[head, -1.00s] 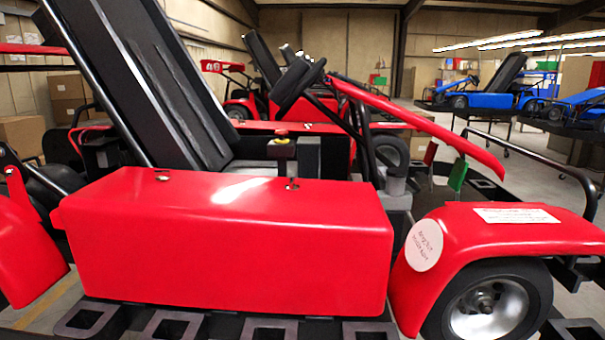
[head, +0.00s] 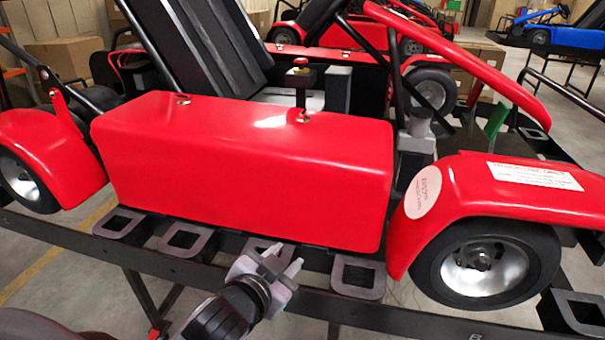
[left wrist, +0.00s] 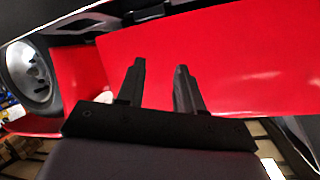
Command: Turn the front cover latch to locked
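The red side cover (head: 240,185) of the kart is a long box shape with two small latches on its top. The front latch (head: 303,118) is nearer the steering side, and the rear latch (head: 183,99) is further left. Both are too small to tell how they are turned. My left gripper (head: 286,257) is below the cover's lower edge, in front of its side, open and empty. In the left wrist view its two fingers (left wrist: 160,66) stand apart before the red surface (left wrist: 235,55), and no latch shows there. My right gripper is not in view.
A red front fender (head: 500,200) with a wheel (head: 485,262) stands right of the cover. The black stand rail (head: 400,312) runs below the kart. Space above the cover's left part is clear.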

